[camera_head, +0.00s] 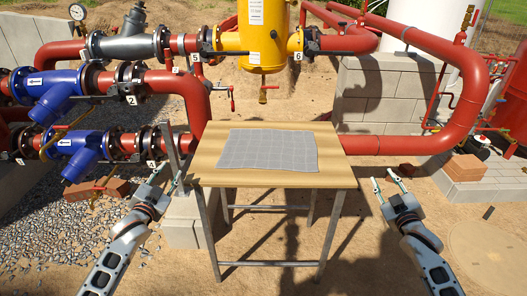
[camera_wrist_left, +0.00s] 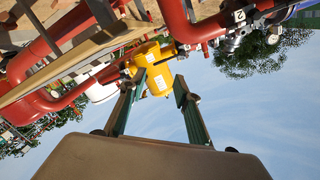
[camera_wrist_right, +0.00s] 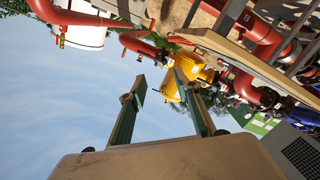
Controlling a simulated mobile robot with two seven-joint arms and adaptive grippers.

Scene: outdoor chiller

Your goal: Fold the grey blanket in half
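The grey blanket (camera_head: 268,149) lies flat and spread out on a wooden table (camera_head: 325,178) in the head view. It has a faint grid pattern and sits toward the back middle of the top. My left gripper (camera_head: 167,179) is beside the table's left edge, apart from the blanket. In the left wrist view its two fingers (camera_wrist_left: 154,92) are spread with nothing between them. My right gripper (camera_head: 385,181) is off the table's right edge, also apart from the blanket. In the right wrist view its fingers (camera_wrist_right: 157,88) are spread and empty.
Red pipes (camera_head: 440,140) and blue valves (camera_head: 68,146) surround the table at the left, back and right. A yellow vessel (camera_head: 263,40) stands behind it. A grey block wall (camera_head: 385,95) is at the back right. The tabletop around the blanket is clear.

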